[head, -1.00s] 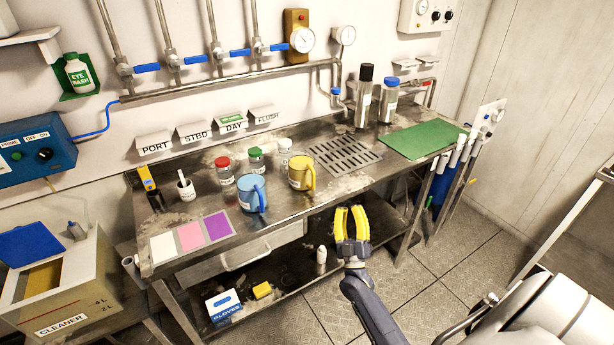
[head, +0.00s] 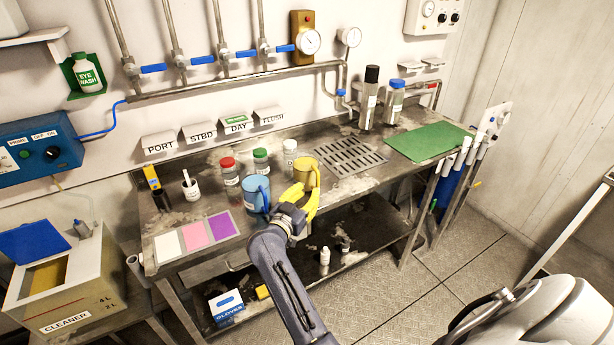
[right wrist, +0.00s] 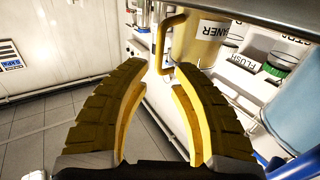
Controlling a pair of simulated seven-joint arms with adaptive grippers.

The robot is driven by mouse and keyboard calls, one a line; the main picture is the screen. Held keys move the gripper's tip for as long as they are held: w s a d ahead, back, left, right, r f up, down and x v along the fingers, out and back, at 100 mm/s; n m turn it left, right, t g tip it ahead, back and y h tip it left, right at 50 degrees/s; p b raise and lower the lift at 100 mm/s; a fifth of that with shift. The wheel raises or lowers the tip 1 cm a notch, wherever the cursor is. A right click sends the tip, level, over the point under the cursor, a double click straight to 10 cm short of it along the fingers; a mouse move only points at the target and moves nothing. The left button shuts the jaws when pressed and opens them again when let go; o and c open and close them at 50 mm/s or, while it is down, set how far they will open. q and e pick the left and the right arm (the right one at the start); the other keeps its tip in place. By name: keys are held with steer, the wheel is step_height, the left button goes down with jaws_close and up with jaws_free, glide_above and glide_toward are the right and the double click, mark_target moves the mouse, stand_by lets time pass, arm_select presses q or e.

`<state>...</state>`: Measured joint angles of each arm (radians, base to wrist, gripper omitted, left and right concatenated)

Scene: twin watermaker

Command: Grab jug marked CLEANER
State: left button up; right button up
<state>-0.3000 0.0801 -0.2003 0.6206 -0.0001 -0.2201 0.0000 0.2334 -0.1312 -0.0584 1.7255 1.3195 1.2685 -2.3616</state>
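The yellow jug (head: 303,172) stands on the steel bench. Its label, partly cut off, reads "ANER" in the right wrist view (right wrist: 200,45), with its handle (right wrist: 163,50) on the left of the body. My right gripper (head: 307,197) is at the front of the jug and hides its lower part in the head view. In the right wrist view the yellow fingers (right wrist: 160,90) are spread with nothing between them, and the handle is just beyond the tips. My left gripper is not in view.
A blue jug (head: 253,190) stands close to the left of my right gripper. Jars with red (head: 230,172), green (head: 261,162) and white (head: 290,152) lids are behind. A drain grate (head: 349,156) and green mat (head: 430,141) lie to the right. A CLEANER box (head: 85,307) is at lower left.

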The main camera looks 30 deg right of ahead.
mark_target(317, 181)
steer(key=shift+x, duration=3.6)
jaws_close()
steer(key=shift+r, duration=0.15)
